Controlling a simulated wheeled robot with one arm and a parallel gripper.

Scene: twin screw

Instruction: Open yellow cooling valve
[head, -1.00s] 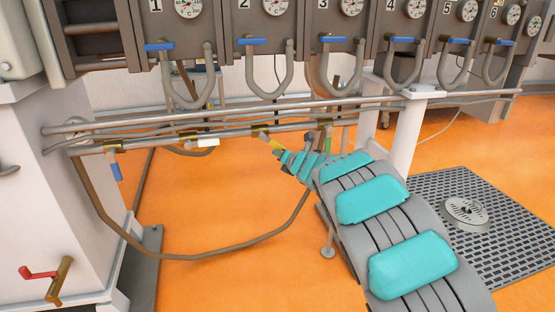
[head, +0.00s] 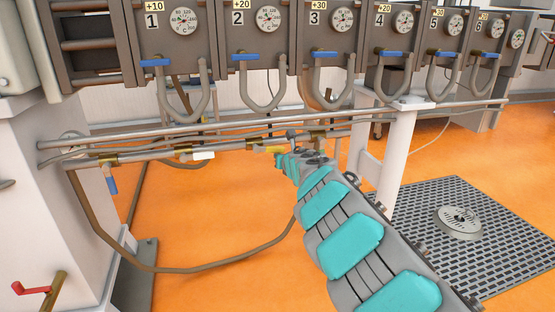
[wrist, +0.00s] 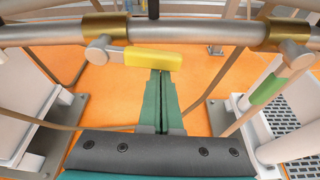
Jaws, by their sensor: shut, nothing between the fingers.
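The yellow valve handle (wrist: 153,60) lies nearly level, roughly along the pipe, reaching right from its grey stem just below a brass fitting (wrist: 104,27). It also shows in the head view (head: 268,150), partly hidden by my arm. My gripper (wrist: 160,75) is shut and empty, its green fingers together. The fingertips are right at the lower edge of the handle, toward its right half; I cannot tell whether they touch it. In the head view my gripper (head: 282,160) is at the pipe, at the handle's lower right.
A green handle (wrist: 268,90) slants down from the fitting to the right. A white handle (head: 203,155) lies along the pipe and a blue one (head: 111,184) hangs down to the left. A brown hose (head: 190,268) loops below. A white post (head: 398,150) stands right of my arm.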

